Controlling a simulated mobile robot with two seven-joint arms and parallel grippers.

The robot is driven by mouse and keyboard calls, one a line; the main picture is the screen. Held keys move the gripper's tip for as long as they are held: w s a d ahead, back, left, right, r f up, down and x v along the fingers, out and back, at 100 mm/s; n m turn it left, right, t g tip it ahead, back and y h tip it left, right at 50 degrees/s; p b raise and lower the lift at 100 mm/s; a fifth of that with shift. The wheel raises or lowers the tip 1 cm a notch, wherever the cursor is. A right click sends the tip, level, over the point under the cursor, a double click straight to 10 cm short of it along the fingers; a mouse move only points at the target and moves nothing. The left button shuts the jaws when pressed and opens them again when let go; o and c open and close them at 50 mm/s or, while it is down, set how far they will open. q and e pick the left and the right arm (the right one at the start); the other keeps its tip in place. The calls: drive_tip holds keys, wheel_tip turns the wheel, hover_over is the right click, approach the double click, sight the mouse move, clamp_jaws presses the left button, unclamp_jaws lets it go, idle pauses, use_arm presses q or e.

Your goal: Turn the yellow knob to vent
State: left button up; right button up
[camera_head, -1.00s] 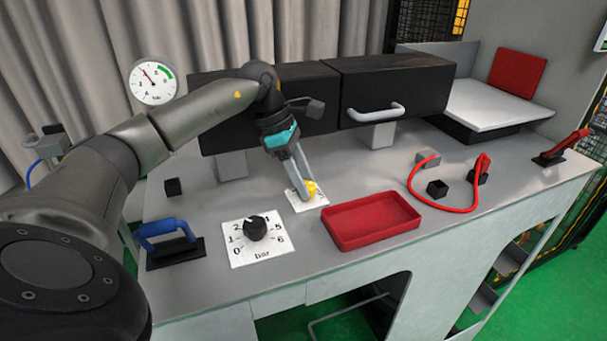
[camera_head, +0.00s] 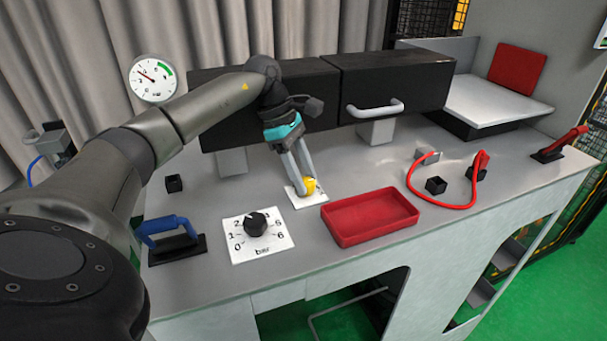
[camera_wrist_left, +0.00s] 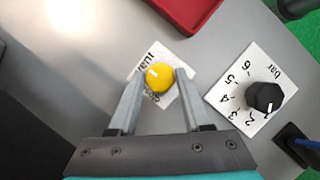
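The yellow knob (camera_head: 309,186) stands on a small white label plate (camera_head: 307,200) on the bench. In the left wrist view the yellow knob (camera_wrist_left: 160,77) has a short white mark near its upper left edge. The word "vent" shows beside it; the other wording is partly hidden. My left gripper (camera_head: 306,186) reaches down to the knob. In the wrist view its fingertips (camera_wrist_left: 159,74) are apart, one on each side of the knob, with a small gap visible at both sides. My right gripper is not in view.
A black dial (camera_head: 256,224) on a white bar scale sits in front left of the knob. A blue handle (camera_head: 166,228) stands further left. A red tray (camera_head: 370,217) lies to the right. Black boxes (camera_head: 395,85) stand behind. A pressure gauge (camera_head: 153,78) hangs at the back left.

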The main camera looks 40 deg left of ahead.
use_arm(q)
drive_tip(key=o, duration=0.5)
drive_tip(key=shift+c, duration=0.2)
drive_tip(key=p+v, duration=0.1)
drive_tip(key=v, duration=1.4)
drive_tip(key=shift+s, duration=0.1)
